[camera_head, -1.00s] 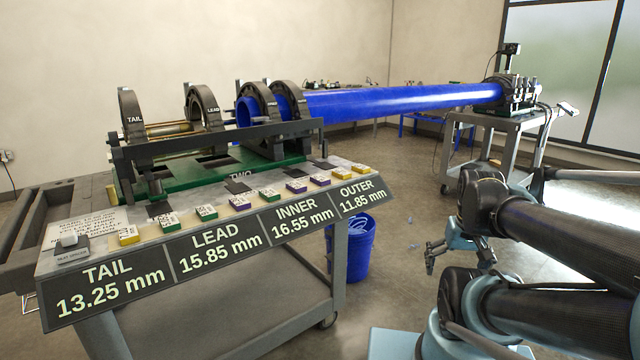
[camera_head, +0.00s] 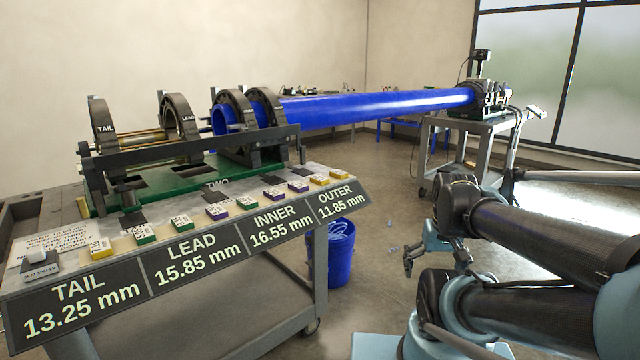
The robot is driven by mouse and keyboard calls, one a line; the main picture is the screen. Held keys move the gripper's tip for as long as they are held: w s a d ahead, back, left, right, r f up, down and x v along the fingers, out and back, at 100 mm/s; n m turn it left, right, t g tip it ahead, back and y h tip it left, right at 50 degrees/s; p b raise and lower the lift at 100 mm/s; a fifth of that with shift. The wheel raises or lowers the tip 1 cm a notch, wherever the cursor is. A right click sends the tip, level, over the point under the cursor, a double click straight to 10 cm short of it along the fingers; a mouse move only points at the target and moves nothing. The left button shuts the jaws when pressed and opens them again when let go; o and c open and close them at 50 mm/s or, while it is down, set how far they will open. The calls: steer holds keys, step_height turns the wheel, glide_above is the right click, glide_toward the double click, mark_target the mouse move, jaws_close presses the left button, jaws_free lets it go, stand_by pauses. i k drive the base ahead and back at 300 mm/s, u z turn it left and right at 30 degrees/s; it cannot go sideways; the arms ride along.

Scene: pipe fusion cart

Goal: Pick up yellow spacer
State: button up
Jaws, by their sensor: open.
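A yellow spacer (camera_head: 98,246) with a white label lies at the left end of a row of spacers, above the TAIL sign. Two more yellow spacers lie at the right end of the row, one (camera_head: 320,180) beside the other (camera_head: 338,174), above the OUTER sign. My gripper (camera_head: 407,266) is open and empty. It hangs low over the floor, right of the cart and well apart from all the spacers.
Green spacers (camera_head: 181,222) and purple spacers (camera_head: 218,212) lie between the yellow ones on the cart's front shelf. Black clamp rings (camera_head: 177,118) and a long blue pipe (camera_head: 375,104) stand behind. A blue bucket (camera_head: 341,255) stands on the floor between cart and gripper.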

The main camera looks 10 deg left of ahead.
mark_target(102, 248)
steer(key=u, duration=2.45)
